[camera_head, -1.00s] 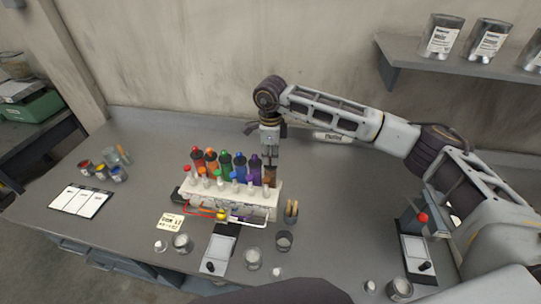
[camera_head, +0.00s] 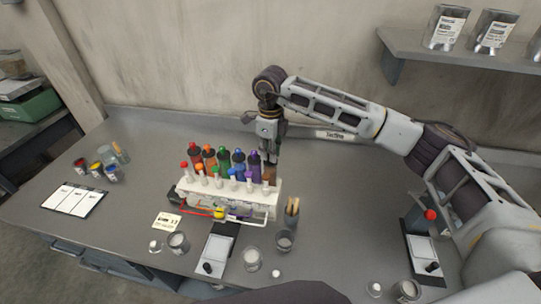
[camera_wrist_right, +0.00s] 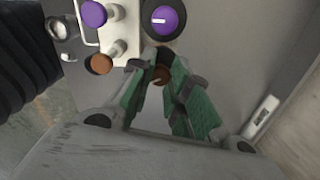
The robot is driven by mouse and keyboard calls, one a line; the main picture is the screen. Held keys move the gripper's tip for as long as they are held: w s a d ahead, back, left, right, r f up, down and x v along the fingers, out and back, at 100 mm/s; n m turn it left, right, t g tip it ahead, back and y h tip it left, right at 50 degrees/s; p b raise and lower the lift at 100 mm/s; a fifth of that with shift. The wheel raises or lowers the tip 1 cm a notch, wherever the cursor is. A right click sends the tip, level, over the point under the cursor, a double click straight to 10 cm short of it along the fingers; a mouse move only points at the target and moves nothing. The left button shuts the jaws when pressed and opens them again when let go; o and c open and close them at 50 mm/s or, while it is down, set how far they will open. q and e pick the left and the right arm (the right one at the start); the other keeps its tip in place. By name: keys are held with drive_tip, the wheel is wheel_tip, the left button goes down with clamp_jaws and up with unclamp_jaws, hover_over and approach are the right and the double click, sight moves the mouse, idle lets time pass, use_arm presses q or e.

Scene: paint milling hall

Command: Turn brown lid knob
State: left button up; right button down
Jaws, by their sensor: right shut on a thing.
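The brown bottle (camera_head: 269,172) stands at the right end of the row of coloured bottles, behind the white rack (camera_head: 228,198). Its brown lid knob (camera_wrist_right: 162,77), with a pale pointer line, shows in the right wrist view between the green-padded fingers. My right gripper (camera_head: 271,155) comes down from above onto it and is shut on the knob. In the head view the fingers mostly hide the knob. A purple knob (camera_wrist_right: 165,20) sits beside it in the right wrist view. My left gripper is not in view.
Brushes in a holder (camera_head: 291,212) stand right of the rack. Glass jars (camera_head: 252,259) and a small scale (camera_head: 216,252) are in front. The table behind the rack is largely clear.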

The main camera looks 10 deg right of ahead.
drive_tip(key=m+b, duration=0.2)
drive_tip(key=m, duration=0.1)
drive_tip(key=shift+m+b, duration=0.3)
drive_tip(key=shift+b, duration=0.05)
drive_tip(key=shift+m+b, duration=0.65)
drive_tip(key=shift+m, duration=0.45)
drive_tip(key=shift+r, duration=0.1)
drive_tip(key=c, duration=1.3)
unclamp_jaws()
drive_tip(key=shift+r, duration=5.95)
